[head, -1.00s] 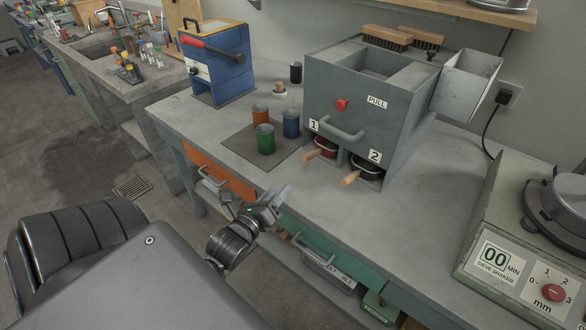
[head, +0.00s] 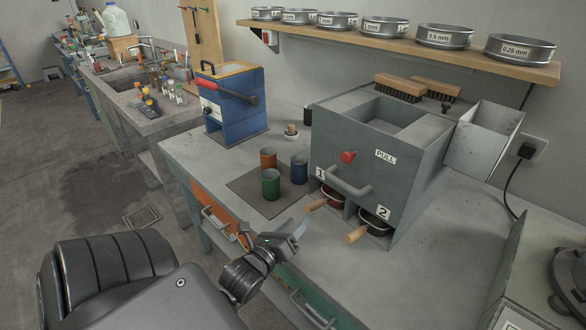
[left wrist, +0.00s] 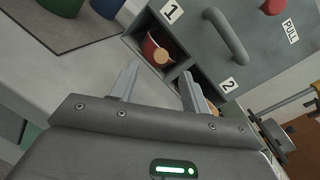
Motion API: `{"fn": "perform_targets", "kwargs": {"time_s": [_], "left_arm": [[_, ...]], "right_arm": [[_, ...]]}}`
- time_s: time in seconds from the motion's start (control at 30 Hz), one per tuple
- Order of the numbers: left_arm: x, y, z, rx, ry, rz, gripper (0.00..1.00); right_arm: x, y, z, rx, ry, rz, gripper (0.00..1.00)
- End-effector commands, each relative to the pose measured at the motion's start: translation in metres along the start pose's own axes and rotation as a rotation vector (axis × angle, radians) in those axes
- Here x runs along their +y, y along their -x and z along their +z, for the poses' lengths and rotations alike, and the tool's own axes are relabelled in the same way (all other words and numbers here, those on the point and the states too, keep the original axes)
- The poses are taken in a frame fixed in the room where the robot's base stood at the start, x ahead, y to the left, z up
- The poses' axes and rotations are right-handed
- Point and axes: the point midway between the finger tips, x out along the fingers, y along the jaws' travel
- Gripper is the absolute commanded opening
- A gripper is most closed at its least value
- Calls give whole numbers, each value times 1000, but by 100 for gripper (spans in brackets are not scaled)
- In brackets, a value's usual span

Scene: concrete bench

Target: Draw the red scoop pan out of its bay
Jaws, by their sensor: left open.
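The red scoop pan (head: 331,194) sits in bay 1 of the grey splitter box (head: 378,145), its wooden handle (head: 316,206) sticking out at the front. In the left wrist view the red pan (left wrist: 151,47) shows inside its bay, with the round handle end facing the camera. A black pan (head: 374,222) with a wooden handle (head: 356,234) sits in bay 2. My left gripper (head: 299,230) is open and empty, short of the bays near the bench's front edge. In the left wrist view its fingers (left wrist: 159,70) are apart, pointing toward the bays. My right gripper is out of view.
A grey bar handle (head: 348,184) and a red knob (head: 348,157) are on the box front above the bays. Green (head: 271,185), blue (head: 299,169) and orange (head: 268,158) cups stand on a dark mat to the left.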

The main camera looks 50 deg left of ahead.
Motion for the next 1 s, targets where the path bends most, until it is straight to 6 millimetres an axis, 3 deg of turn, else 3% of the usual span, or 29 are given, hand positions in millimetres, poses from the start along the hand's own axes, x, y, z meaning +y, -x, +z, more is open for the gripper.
{"fn": "perform_targets", "kwargs": {"time_s": [0.3,0.53,0.7,1.0], "left_arm": [[-2,-54,1,-1,-1,-4,47],[-3,-86,0,1,-1,-4,47],[-2,-98,-1,2,0,-3,47],[-2,-101,-1,3,0,-4,47]], "right_arm": [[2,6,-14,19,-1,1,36],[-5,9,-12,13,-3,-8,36],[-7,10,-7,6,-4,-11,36],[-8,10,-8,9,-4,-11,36]]}}
